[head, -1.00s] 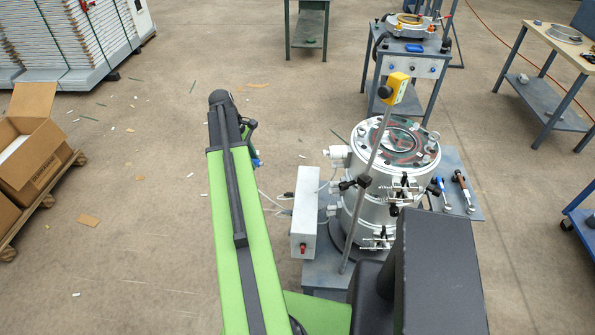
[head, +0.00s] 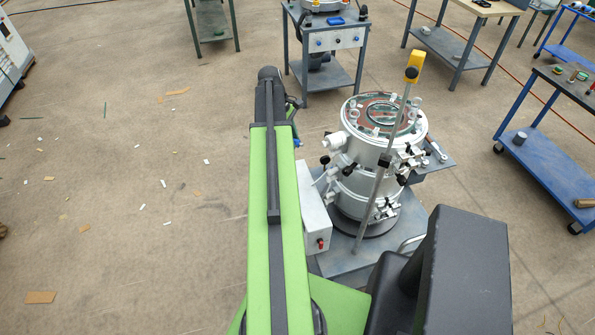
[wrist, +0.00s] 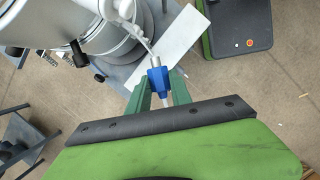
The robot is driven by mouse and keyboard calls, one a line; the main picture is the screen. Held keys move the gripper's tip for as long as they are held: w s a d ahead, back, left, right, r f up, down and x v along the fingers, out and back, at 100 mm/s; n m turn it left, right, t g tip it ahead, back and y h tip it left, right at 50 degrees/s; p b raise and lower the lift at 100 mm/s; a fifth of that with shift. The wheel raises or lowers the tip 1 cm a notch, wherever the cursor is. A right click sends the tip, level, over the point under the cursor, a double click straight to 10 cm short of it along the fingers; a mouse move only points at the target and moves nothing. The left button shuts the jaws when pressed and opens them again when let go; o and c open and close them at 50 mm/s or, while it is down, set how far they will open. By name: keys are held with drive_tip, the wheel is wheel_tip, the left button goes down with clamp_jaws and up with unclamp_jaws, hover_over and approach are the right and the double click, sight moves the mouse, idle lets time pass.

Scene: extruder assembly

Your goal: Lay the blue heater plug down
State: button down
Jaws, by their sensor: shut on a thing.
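The blue heater plug (wrist: 158,80) is between the green fingers of my gripper (wrist: 159,88) in the wrist view. My gripper is shut on it. A pale cable runs from the plug up toward the extruder. In the head view, a small bit of blue shows at the end of my arm (head: 297,143); the fingers are mostly hidden there behind the arm. The silver extruder barrel (head: 382,150) stands upright to the right of my arm. It also fills the upper left of the wrist view (wrist: 60,30).
A grey control box (head: 313,215) with a red knob stands beside the barrel, close to my arm. A slanted pole with a yellow head (head: 415,66) rises in front of the barrel. A blue cart (head: 550,150) and benches stand behind. Floor at left is open, with scraps.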

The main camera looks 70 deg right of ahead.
drive_tip(key=shift+w+a, duration=0.1)
drive_tip(key=shift+w, duration=0.15)
wheel_tip(320, 180, down, 5)
drive_tip(key=b, duration=0.4)
drive_tip(key=n+b, duration=0.1)
drive_tip(key=b, duration=0.9)
hover_over(302, 191)
wheel_tip(302, 191, down, 10)
drive_tip(key=shift+w+r, duration=0.25)
drive_tip(key=shift+w, duration=0.2)
drive_tip(key=shift+h, duration=0.3)
wheel_tip(302, 191, down, 8)
drive_tip(key=b, duration=0.8)
drive_tip(key=shift+r, duration=0.1)
drive_tip(key=shift+f+b, duration=0.45)
drive_tip(key=shift+b, duration=0.05)
drive_tip(key=c, duration=1)
unclamp_jaws()
drive_tip(key=shift+o, duration=0.2)
